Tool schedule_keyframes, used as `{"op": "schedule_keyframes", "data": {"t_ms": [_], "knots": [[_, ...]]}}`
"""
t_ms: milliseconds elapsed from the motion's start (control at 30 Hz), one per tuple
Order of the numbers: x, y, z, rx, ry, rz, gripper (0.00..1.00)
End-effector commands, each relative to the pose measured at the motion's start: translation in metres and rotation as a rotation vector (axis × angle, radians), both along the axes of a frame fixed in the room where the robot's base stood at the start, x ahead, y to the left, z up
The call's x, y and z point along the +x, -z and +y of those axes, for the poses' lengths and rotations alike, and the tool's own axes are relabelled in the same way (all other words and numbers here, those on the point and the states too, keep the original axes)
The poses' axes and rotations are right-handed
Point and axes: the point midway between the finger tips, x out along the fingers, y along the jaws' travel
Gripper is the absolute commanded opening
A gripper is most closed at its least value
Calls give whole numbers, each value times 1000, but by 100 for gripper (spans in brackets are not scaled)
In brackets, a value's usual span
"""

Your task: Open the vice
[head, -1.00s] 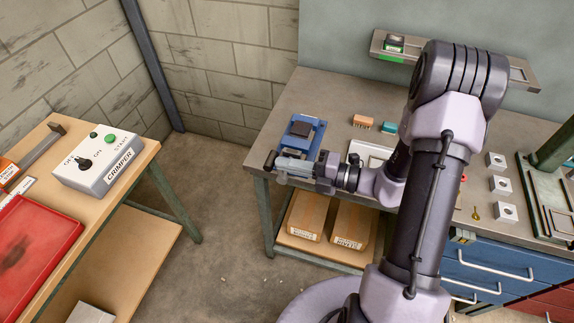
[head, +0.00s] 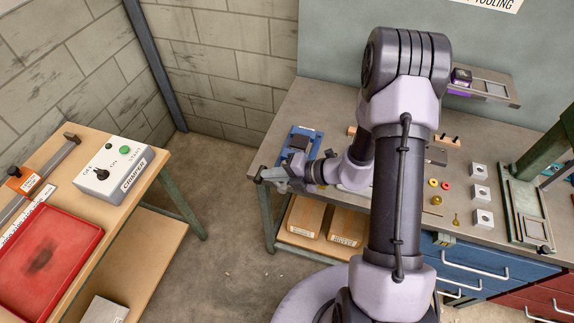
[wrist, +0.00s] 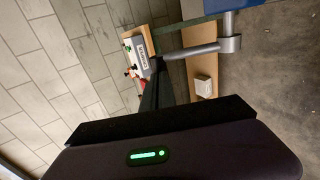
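The blue vice (head: 306,132) with a dark jaw block (head: 298,141) stands on the left end of the workbench in the head view. Its grey handle bar (wrist: 195,50) shows in the wrist view, joined to a round screw end, with a corner of the blue body (wrist: 268,5) above. My gripper (head: 276,178) is at the vice's front, past the bench edge. In the wrist view the black fingers of my gripper (wrist: 157,72) are close together at the bar's left end and appear closed on it. The exact contact is partly hidden.
The workbench (head: 300,100) holds several metal blocks and small parts to the right. A separate table at left carries a crimper box (head: 115,170) and a red tray (head: 45,245). Open floor lies between table and bench.

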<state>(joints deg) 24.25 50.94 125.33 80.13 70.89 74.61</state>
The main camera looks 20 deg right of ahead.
Motion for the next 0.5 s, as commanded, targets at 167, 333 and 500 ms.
{"op": "schedule_keyframes", "data": {"t_ms": [167, 333, 500], "knots": [[10, -3, 17, -132, -6, 96, 0], [20, 7, 29, -258, -4, 186, 0], [27, 19, 39, -369, -4, 266, 0]]}}
